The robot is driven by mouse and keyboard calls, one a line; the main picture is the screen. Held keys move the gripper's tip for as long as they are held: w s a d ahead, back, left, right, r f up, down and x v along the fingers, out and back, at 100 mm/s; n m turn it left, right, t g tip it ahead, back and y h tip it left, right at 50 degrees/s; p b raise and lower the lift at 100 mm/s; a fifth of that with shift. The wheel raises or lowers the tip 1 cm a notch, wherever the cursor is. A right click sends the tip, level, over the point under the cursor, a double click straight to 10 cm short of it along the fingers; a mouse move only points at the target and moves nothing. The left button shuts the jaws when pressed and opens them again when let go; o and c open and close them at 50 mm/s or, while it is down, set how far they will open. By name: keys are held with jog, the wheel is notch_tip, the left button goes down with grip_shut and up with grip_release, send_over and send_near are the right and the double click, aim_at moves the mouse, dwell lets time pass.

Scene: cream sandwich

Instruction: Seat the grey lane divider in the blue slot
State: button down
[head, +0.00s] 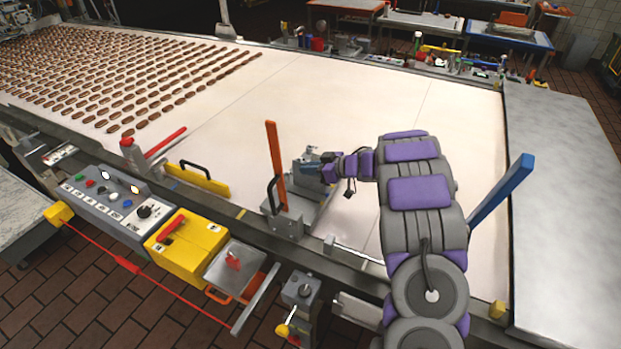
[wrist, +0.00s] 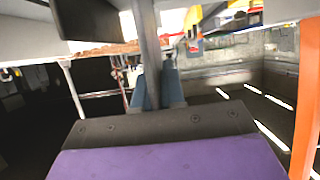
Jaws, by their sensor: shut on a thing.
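My gripper (head: 318,168) is over the near part of the white belt, just right of an upright orange bar. In the wrist view its blue-grey fingers (wrist: 158,85) are shut on a grey upright bar (wrist: 147,40), which I take for part of the grey lane divider. In the head view a grey plate (head: 303,190) shows under and left of the gripper, beside a grey bracket (head: 287,225); I cannot tell whether they touch. A blue bar (head: 505,190) leans at the right edge of the belt, partly behind my arm. I cannot make out a slot at it.
The orange bar (head: 275,150) with a black handle stands close left of my gripper. A yellow guard (head: 198,180) and red lever (head: 165,142) are further left. Several rows of brown biscuits (head: 130,75) lie on the far left belt. The belt's middle (head: 330,100) is clear.

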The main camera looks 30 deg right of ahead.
aim_at(310, 190)
notch_tip(310, 190, down, 3)
jog(key=shift+b, duration=0.35)
jog(key=c, duration=1.7)
grip_release()
jog(key=shift+d+r, duration=0.1)
jog(key=shift+d, duration=0.15)
jog(key=o, duration=0.5)
jog(key=shift+a, duration=0.1)
